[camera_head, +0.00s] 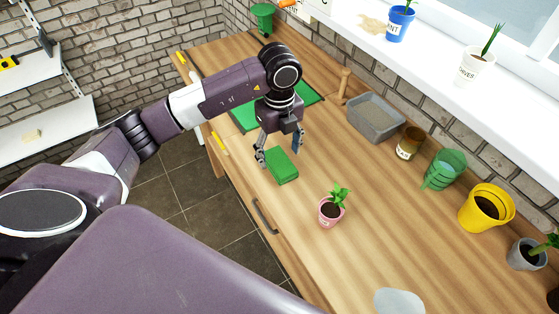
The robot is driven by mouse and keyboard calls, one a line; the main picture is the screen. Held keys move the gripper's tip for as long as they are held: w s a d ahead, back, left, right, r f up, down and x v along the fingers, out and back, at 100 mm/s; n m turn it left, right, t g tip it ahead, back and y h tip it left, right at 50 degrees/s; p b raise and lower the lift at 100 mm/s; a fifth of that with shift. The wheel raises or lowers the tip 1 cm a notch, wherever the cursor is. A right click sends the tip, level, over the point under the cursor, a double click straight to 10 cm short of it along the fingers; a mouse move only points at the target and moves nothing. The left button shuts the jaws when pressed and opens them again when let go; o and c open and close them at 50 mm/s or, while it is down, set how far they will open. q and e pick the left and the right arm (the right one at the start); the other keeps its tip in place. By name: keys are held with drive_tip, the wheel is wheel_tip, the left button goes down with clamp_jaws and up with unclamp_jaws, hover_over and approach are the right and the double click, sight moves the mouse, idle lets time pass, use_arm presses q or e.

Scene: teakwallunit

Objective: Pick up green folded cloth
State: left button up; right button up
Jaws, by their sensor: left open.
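The green folded cloth (282,166) lies flat on the wooden worktop, near its front edge. My left gripper (279,153) comes in from the left and points down over the cloth's far end. Its two fingers are spread apart, one to each side of the cloth, and nothing shows between them but the cloth below. I cannot tell whether the fingers touch it. My right gripper is not in view.
A pink pot with a plant (331,208) stands in front of the cloth to the right. A green mat (245,118) lies behind my gripper.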

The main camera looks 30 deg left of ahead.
use_arm(q)
wheel_tip(320, 180, down, 2)
drive_tip(key=shift+w+f+p, duration=0.1)
drive_tip(key=shift+f+p, duration=0.15)
drive_tip(key=shift+p, duration=0.05)
drive_tip(key=shift+w+f, duration=0.1)
drive_tip(key=shift+f, duration=0.35)
drive_tip(key=shift+c, duration=0.2)
drive_tip(key=c, duration=1.1)
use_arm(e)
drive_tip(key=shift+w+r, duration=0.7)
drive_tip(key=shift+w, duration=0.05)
use_arm(q)
drive_tip(key=shift+r, duration=0.15)
drive_tip(key=shift+r, duration=0.65)
wheel_tip(320, 180, up, 8)
drive_tip(key=b, duration=0.3)
wheel_tip(320, 180, up, 11)
drive_tip(key=p, duration=0.1)
hover_over(280, 162)
drive_tip(key=shift+f, duration=0.2)
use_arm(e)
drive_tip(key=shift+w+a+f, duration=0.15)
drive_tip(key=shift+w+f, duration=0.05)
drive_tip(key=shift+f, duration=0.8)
